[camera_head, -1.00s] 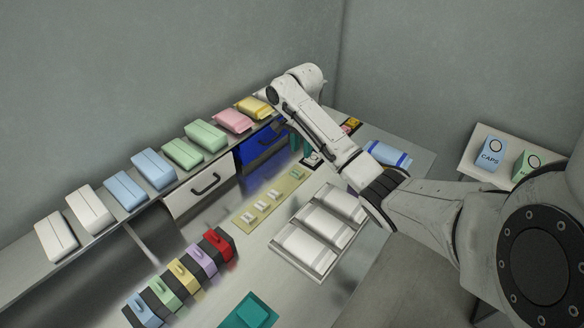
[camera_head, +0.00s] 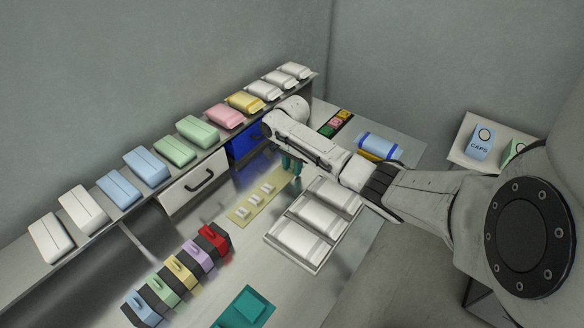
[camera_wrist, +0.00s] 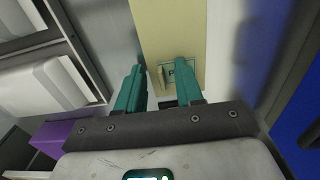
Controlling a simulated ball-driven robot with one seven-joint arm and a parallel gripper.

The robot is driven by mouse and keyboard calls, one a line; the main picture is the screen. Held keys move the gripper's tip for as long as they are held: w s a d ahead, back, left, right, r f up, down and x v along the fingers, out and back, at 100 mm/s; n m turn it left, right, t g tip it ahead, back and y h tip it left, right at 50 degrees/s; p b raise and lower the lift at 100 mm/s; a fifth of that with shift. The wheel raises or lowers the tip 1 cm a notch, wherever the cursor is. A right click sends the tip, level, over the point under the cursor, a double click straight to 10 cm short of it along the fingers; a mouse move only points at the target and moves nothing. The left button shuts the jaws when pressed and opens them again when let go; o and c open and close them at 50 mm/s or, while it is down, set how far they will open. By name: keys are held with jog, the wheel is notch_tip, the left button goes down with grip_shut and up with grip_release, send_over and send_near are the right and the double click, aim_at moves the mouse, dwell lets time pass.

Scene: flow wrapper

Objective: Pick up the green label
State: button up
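In the wrist view, a pale green label (camera_wrist: 164,64) with dark lettering, partly covered by a finger, lies on the cream strip (camera_wrist: 160,25). The strip also shows in the head view (camera_head: 240,219), with several white labels on it; there the green label is hidden by my gripper. My gripper (camera_wrist: 158,68) has two teal fingers standing apart, with nothing seen held between them. The right finger overlaps the label in the picture; the left finger is off its left side. I cannot tell whether either touches it. In the head view my gripper (camera_head: 291,164) is at the strip's far end.
A tray of white packs (camera_head: 272,240) lies to the right of the strip. A white drawer (camera_head: 190,190) and an open-looking blue drawer front (camera_head: 245,147) stand behind. Coloured clips (camera_head: 178,271) line the front left. A teal block (camera_head: 245,308) lies in front.

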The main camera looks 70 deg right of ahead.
jog(key=shift+f, duration=0.1)
jog(key=shift+c, duration=0.3)
grip_shut()
dwell(0.4)
